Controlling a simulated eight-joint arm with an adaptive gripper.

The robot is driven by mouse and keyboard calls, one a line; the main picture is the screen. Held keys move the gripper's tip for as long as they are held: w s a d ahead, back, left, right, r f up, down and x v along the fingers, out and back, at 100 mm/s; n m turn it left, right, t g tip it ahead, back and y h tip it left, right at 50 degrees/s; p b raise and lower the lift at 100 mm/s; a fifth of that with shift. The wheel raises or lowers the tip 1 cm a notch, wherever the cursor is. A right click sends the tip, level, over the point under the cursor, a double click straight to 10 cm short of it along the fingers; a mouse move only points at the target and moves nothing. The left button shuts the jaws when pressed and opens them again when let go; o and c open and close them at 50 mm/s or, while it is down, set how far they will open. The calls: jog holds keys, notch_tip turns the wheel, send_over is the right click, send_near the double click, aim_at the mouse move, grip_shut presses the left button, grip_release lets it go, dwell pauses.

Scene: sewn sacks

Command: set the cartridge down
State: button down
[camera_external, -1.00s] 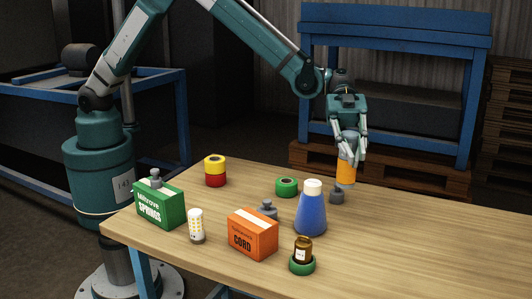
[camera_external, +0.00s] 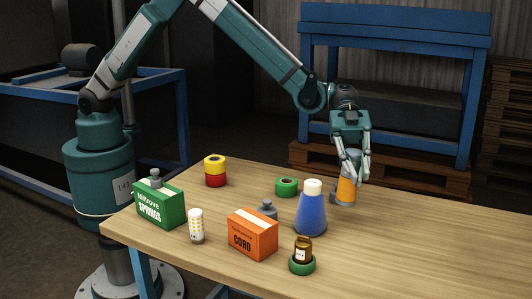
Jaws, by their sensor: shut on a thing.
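A grey weight (camera_external: 337,199) is right at the cartridge's lower end, and the two overlap in the picture. I cannot tell whether they touch, or whether the cartridge rests on anything.
A blue flask (camera_external: 311,211) with a cream cap stands close, left of the cartridge. The table's right side is clear.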

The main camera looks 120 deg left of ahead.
jog(key=shift+f, duration=1.25)
jog(key=shift+f+b, duration=0.55)
jog(key=shift+f, duration=1.25)
jog(key=c, duration=2.1)
grip_release()
jog(key=p+v, duration=0.2)
jog(key=v, duration=1)
